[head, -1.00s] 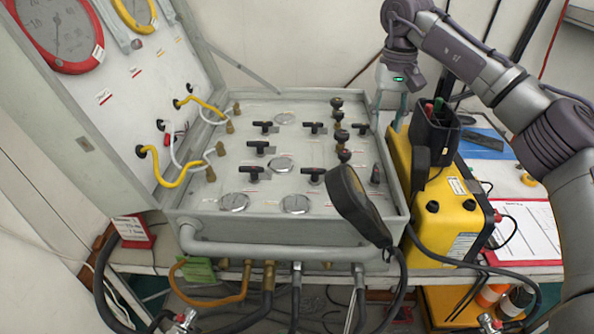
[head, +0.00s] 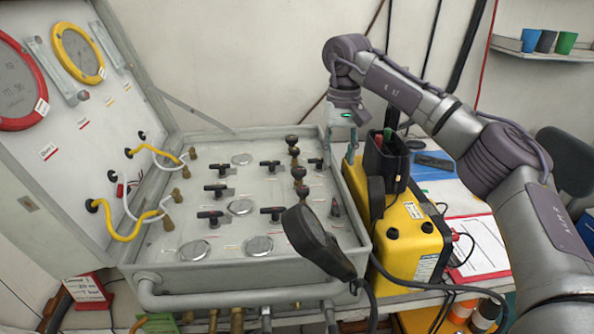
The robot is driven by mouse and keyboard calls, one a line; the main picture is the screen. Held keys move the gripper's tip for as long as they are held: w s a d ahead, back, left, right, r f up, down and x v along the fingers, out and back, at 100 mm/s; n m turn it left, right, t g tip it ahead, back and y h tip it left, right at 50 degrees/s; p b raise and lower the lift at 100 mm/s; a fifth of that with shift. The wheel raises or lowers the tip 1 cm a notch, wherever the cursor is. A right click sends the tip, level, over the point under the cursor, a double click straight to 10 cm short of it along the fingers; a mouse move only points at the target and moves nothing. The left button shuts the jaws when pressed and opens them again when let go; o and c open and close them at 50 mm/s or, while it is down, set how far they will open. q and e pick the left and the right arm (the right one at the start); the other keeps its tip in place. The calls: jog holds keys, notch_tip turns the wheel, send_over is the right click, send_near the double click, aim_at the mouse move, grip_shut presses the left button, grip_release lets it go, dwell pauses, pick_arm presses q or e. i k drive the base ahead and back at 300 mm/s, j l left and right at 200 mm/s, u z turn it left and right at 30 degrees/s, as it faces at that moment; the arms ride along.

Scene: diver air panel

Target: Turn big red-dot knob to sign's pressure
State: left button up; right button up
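The grey air panel (head: 222,268) lies open with its lid raised at the left. My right gripper (head: 354,150) points down, empty, by the panel's far right corner, behind and apart from the knob. My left gripper is not in view.
A yellow box (head: 410,240) with a black holder (head: 386,160) stands right of the panel. A black handheld device (head: 318,243) on a cable overhangs the panel's front right, close to the knob. T-handles (head: 217,190) and gauges (head: 258,245) fill the panel. A clipboard (head: 476,247) lies at right.

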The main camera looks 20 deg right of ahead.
aim_at(298, 173)
jog(key=u, duration=0.8)
jog(key=z, duration=1.45)
jog(key=u, duration=0.1)
